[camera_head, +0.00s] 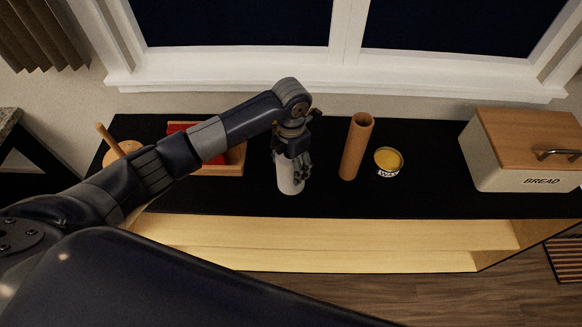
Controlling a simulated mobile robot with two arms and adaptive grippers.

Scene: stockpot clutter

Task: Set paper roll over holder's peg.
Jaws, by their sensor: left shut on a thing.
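The white paper roll (288,183) is upright near the middle of the black counter. My left gripper (292,160) points down from above and is shut on its upper part, hiding its top. I cannot tell whether the roll's lower end touches the counter. The wooden holder stands at the left end of the counter, with a thin peg (105,138) that looks tilted in this view. My left arm partly hides the holder's base. My right gripper is not in view.
A brown cardboard tube (356,150) stands upright right of the roll, beside a yellow-topped can (388,162). A wooden tray (240,160) with something red lies between the roll and holder, partly behind my arm. A bread box (525,150) stands far right. A window is behind.

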